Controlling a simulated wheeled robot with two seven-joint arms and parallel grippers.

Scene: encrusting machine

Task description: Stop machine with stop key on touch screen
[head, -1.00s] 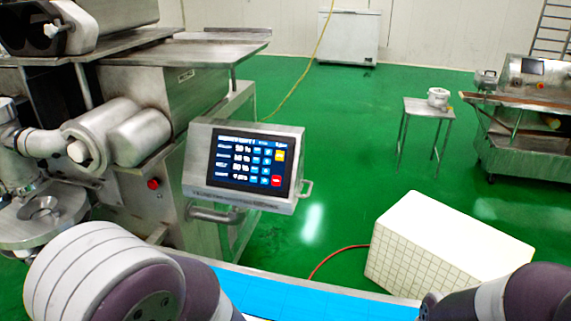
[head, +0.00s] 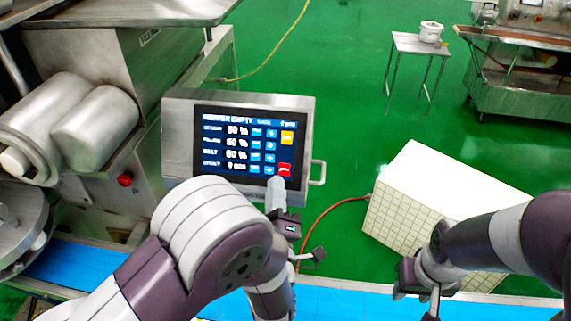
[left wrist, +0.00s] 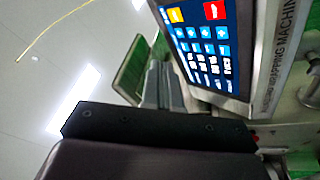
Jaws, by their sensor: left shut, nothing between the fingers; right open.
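The touch screen (head: 240,125) is lit and sits in a metal housing on the machine. Its red stop key (head: 284,169) is at the screen's lower right, below a yellow key (head: 287,138). My left gripper (head: 277,182) is shut and empty, its tips just below the red key in the head view. In the left wrist view, the shut fingers (left wrist: 160,75) stand beside the screen (left wrist: 205,50), apart from the red key (left wrist: 214,10). I cannot tell whether they touch the housing. My right gripper (head: 418,300) is open and empty at the lower right.
A blue conveyor belt (head: 340,304) runs below my arms. A white tiled box (head: 440,205) stands right of the panel. A handle (head: 318,173) sticks out from the panel's right side. A red button (head: 124,180) is on the machine body. Green floor lies beyond.

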